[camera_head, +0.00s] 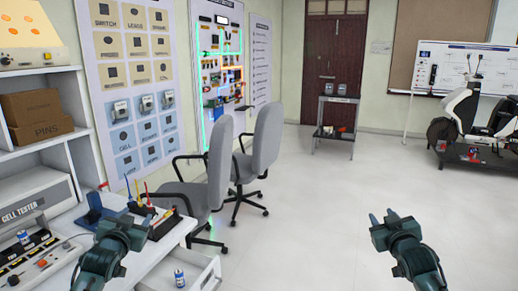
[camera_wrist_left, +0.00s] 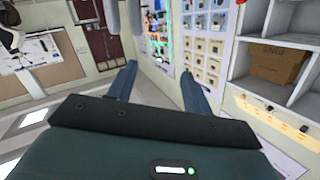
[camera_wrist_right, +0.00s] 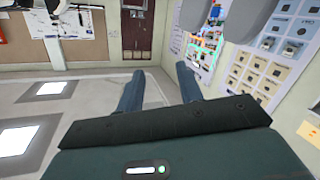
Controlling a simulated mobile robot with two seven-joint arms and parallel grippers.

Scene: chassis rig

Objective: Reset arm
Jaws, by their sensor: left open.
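My left gripper (camera_head: 137,216) is over the white desk at the lower left of the head view. In the left wrist view its two fingers (camera_wrist_left: 158,82) stand apart with nothing between them. My right gripper (camera_head: 383,218) is over open floor at the lower right of the head view. In the right wrist view its fingers (camera_wrist_right: 160,80) are also apart and empty. Neither gripper holds anything. The task names no other object.
The white desk (camera_head: 62,277) carries a cell tester (camera_head: 30,205), a blue holder (camera_head: 93,207) and a battery (camera_head: 23,237). An open drawer (camera_head: 207,275) holds another battery (camera_head: 180,278). Grey chairs (camera_head: 267,140) stand beyond. A small cart (camera_head: 336,115) is farther back. The middle floor is clear.

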